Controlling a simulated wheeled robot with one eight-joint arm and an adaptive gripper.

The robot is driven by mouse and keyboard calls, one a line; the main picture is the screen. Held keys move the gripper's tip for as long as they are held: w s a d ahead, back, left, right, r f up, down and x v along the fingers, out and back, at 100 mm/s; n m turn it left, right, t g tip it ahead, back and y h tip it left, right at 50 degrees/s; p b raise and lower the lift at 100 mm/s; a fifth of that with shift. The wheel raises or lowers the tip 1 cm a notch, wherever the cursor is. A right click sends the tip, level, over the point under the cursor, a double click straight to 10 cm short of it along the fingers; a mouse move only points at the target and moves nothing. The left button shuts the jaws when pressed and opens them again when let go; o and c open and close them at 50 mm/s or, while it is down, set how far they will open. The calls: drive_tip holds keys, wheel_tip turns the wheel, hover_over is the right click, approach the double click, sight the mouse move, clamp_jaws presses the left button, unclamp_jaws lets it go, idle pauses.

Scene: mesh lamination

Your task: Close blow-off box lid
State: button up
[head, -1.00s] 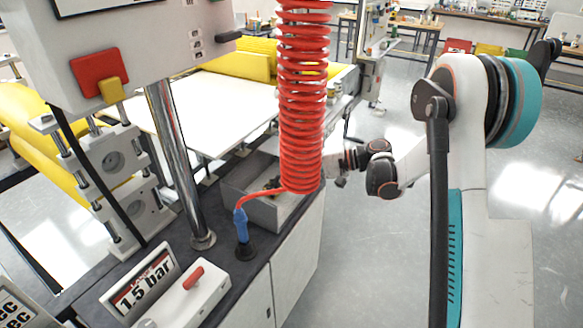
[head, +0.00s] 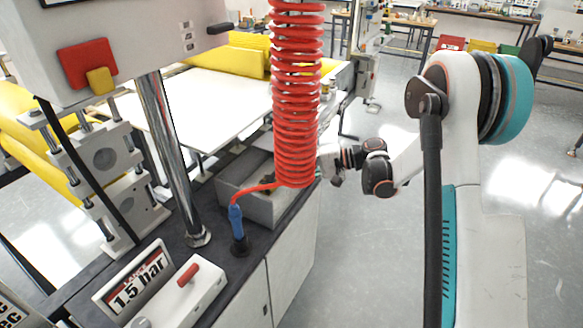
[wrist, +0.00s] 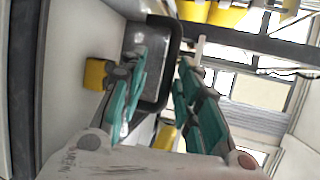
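The blow-off box (head: 228,188) is a grey open-topped box on the dark bench top, partly hidden behind the red coiled hose. I cannot make out its lid clearly in the head view. My wrist is just right of the box, with the fingers mostly hidden by the hose. In the wrist view my gripper (wrist: 163,62) has its two teal fingers apart, with nothing seen held between them. A grey panel or tray with a thick black rim (wrist: 170,88) lies just beyond the fingertips. I cannot tell whether it is the lid or whether the fingers touch it.
The red coiled hose (head: 296,100) hangs in front of the box, ending at a blue fitting (head: 236,220). A steel post (head: 172,150) and a pressure display (head: 138,280) stand nearer. A white table (head: 215,100) lies behind.

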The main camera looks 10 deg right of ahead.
drive_tip(key=v, duration=1.2)
drive_tip(key=shift+w, duration=0.1)
drive_tip(key=s+a+r+n+h, duration=0.1)
drive_tip(key=s+a+r+h, duration=0.35)
drive_tip(key=s, duration=0.25)
drive_tip(key=s+a+r+h, duration=0.3)
drive_tip(key=s+a+r, duration=0.15)
drive_tip(key=s, duration=0.35)
drive_tip(key=s+d+f+n+t+h, duration=0.1)
drive_tip(key=s+d+h, duration=0.2)
drive_tip(key=s, duration=0.5)
drive_tip(key=s+d+n+t+h, duration=0.2)
drive_tip(key=s+d+h, duration=0.1)
drive_tip(key=s, duration=0.4)
drive_tip(key=shift+s+d+f+h, duration=0.35)
drive_tip(key=shift+d+f, duration=0.05)
drive_tip(key=shift+d, duration=0.15)
